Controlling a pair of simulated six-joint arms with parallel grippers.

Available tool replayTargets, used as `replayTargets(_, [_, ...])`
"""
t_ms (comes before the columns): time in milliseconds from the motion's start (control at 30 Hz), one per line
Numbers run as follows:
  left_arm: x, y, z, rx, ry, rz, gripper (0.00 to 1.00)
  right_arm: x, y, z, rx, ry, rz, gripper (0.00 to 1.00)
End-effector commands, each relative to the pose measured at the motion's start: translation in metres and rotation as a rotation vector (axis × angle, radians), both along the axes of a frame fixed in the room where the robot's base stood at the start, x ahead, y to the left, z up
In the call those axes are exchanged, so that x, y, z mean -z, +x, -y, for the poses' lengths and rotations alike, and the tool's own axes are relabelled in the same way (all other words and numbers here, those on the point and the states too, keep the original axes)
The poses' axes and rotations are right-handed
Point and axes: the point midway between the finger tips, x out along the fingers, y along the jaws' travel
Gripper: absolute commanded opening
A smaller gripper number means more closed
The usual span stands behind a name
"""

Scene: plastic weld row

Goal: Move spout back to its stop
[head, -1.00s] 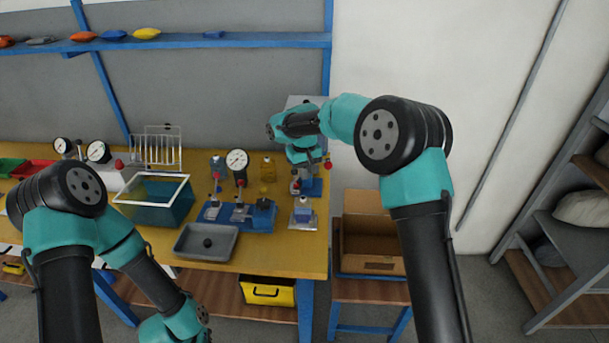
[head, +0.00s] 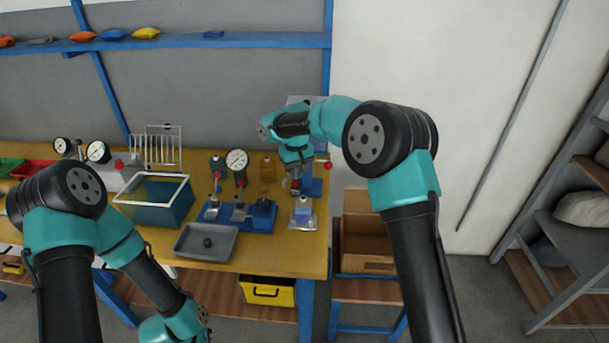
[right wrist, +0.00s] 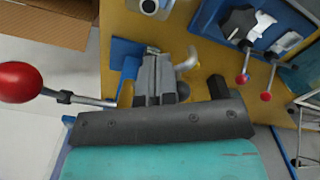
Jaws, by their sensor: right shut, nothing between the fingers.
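My right gripper (head: 295,187) is shut and empty, pointing down beside a blue upright stand (head: 313,180) at the right end of the bench. In the right wrist view its grey fingers (right wrist: 154,66) are together. A pale bent piece with a yellowish end (right wrist: 188,61), which looks like the spout, is just right of the fingers. I cannot tell whether they touch. In the head view the spout is hidden behind my right gripper and wrist. My left arm is low at the left, with its gripper out of the picture.
A lever with a red ball (right wrist: 18,82) sticks out beside the stand. A small fixture (head: 303,212) stands in front of it. A blue-based fixture row (head: 240,218), grey tray (head: 207,243) and teal bin (head: 155,205) are to the left. A cardboard box (head: 366,262) sits right of the bench.

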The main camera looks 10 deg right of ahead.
Motion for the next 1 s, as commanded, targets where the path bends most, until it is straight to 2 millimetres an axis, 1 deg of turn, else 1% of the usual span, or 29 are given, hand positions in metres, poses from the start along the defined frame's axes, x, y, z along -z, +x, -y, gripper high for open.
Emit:
replayTargets(367, [0.0,0.0,0.0,0.0,0.0,0.0,0.0,0.0,0.001,-0.001,0.0,0.0,0.0,0.0])
replayTargets(700, [0.0,0.0,0.0,0.0,0.0,0.0,0.0,0.0,0.009,-0.013,-0.001,0.0,0.0,0.0])
replayTargets(1000, [0.0,0.0,0.0,0.0,0.0,0.0,0.0,-0.001,0.01,-0.014,0.0,0.0,0.0,0.0])
